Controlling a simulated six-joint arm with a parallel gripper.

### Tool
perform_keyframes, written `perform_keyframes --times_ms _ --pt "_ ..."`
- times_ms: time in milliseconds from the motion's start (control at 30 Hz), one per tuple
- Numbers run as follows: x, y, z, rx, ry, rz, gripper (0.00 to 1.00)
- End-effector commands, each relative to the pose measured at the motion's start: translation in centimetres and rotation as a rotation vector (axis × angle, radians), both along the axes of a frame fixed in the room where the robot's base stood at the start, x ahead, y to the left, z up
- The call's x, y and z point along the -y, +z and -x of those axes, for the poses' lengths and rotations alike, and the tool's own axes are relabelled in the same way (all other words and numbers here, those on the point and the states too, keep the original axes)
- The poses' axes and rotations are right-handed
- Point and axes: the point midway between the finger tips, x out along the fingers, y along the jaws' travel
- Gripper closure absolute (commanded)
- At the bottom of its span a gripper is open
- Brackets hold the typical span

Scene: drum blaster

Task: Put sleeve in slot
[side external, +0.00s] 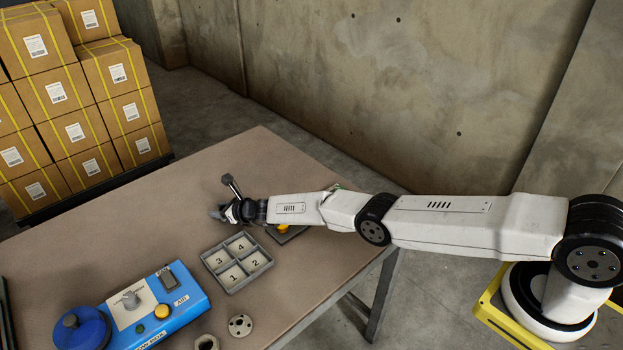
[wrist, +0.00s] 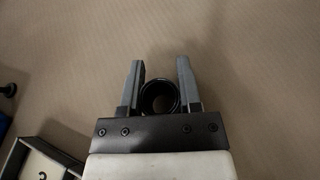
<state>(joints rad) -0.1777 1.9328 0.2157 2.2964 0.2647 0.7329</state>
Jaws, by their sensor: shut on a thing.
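My gripper (wrist: 160,88) is shut on a dark, glossy ring-shaped sleeve (wrist: 160,82), its open bore facing the camera. The sleeve sits between the two grey fingers, close to the palm. In the side external view my gripper (side external: 216,213) is over the table, behind the numbered tray; the sleeve is too small to make out there. The grey slotted tray (side external: 237,287) has compartments marked 1, 2, 3 and 4, which look empty. A corner of the tray (wrist: 48,135) shows at the lower left of the wrist view. The sleeve is outside the tray.
A blue control box (side external: 188,305) with knobs and a yellow button stands at the front left. A metal flange (side external: 240,326) and a ring-shaped part (side external: 206,342) lie near the front edge. A yellow item (side external: 283,229) is partly hidden behind my arm. The table's (side external: 130,210) back left is clear.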

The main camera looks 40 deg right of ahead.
Motion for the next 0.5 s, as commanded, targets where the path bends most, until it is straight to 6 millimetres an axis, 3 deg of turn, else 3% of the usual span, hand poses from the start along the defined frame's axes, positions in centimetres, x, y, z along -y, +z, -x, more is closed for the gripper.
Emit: perform_keyframes --times_ms 233,267,300,367,500 --pt "0.01 0.0 0.0 0.001 0.0 0.0 1.0" --pt "0.01 -0.07 0.03 -0.001 -0.001 0.001 0.54" --pt "0.01 -0.07 0.03 -0.001 -0.001 0.001 0.41" --pt "0.01 -0.06 0.02 -0.001 -0.001 0.001 0.22" --pt "0.01 -0.06 0.02 -0.001 -0.001 0.001 0.22"
